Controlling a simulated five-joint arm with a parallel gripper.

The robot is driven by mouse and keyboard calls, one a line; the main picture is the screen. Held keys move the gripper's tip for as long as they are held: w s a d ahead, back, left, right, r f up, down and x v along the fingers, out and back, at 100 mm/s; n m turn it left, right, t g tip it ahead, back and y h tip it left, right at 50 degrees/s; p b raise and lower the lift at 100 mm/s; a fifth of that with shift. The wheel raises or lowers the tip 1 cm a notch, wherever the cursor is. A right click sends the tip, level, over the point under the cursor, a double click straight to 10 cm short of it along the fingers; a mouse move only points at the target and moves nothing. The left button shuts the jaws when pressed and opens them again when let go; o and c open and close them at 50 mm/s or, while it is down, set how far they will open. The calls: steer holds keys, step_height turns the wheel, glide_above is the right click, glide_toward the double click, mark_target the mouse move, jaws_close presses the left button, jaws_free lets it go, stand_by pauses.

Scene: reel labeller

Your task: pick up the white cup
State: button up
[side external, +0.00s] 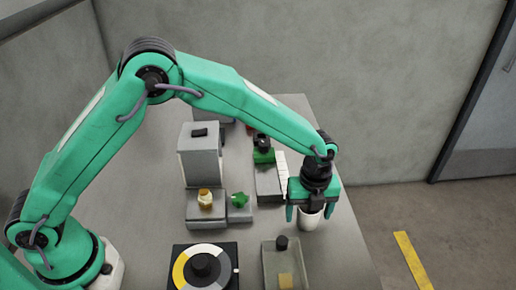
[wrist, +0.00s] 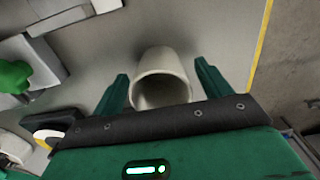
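The white cup (side external: 309,219) stands on the grey table near its right edge, partly behind my gripper in the side external view. In the wrist view the white cup (wrist: 162,72) shows its open rim toward the camera, and its inside is empty and shaded. My gripper (side external: 310,212) points down over the cup. In the wrist view my gripper (wrist: 160,85) is open, with one green finger on each side of the cup. A gap shows between each finger and the cup wall.
Left of the cup are grey blocks (side external: 206,208) with a small amber bottle (side external: 205,197) and a green piece (side external: 239,200). A clear tray (side external: 268,262) and a black square with a round dial (side external: 204,267) lie in front. The table's right edge is close.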

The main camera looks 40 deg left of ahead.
steer(key=c, duration=1)
steer(key=shift+r, duration=0.1)
steer(key=shift+r, duration=0.85)
step_height(320, 180, up, 2)
steer(key=shift+r, duration=0.25)
steer(key=s+d+r, duration=0.5)
steer(key=s+r, duration=0.1)
steer(key=s, duration=0.4)
steer(key=shift+s+d+r, duration=0.15)
steer(key=shift+d+r, duration=0.05)
steer(key=shift+r, duration=0.1)
